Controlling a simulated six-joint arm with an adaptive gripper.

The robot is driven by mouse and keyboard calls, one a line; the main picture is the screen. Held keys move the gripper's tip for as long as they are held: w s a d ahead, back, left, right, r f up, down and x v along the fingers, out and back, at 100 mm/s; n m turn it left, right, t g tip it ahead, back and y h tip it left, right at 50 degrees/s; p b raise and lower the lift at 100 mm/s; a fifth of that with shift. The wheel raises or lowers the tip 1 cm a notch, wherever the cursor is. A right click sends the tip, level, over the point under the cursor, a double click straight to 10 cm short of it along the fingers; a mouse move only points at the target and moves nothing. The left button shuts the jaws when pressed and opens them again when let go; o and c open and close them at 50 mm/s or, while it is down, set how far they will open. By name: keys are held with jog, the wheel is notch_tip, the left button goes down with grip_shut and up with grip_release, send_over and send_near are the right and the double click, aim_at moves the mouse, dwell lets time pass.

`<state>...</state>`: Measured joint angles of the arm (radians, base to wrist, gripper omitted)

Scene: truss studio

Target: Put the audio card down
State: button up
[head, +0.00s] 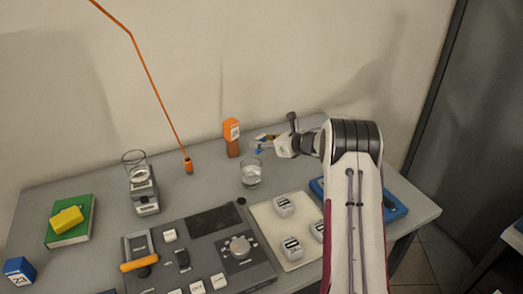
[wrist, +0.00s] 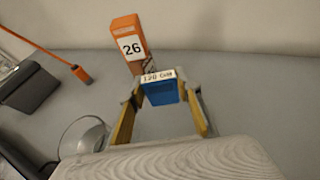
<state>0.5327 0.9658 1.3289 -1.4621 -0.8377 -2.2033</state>
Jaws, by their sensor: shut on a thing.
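The audio card is most likely the small blue piece with a pale printed label (wrist: 162,92) in the wrist view; the label is too small to read surely. My gripper (wrist: 160,98) is shut on it, with a yellow finger on each side. In the head view, my gripper (head: 266,141) is over the back of the table, right of the orange block, and the blue piece (head: 260,149) shows small at its tips. I cannot tell whether the card touches the table.
An orange block marked 26 (head: 231,138) stands just beyond the card. A glass (head: 250,174) stands close in front of my gripper. A pale tray (head: 265,221) holds several labelled blocks, beside a blue tray (head: 397,212). A control panel (head: 205,255) fills the front.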

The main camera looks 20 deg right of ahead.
aim_at(262, 150)
dwell(0.3)
jog(key=shift+f, duration=1.9)
jog(key=shift+f, duration=0.15)
jog(key=o, duration=1)
jog(key=shift+r, duration=0.2)
jog(key=v, duration=1.2)
jog(key=shift+r, duration=0.1)
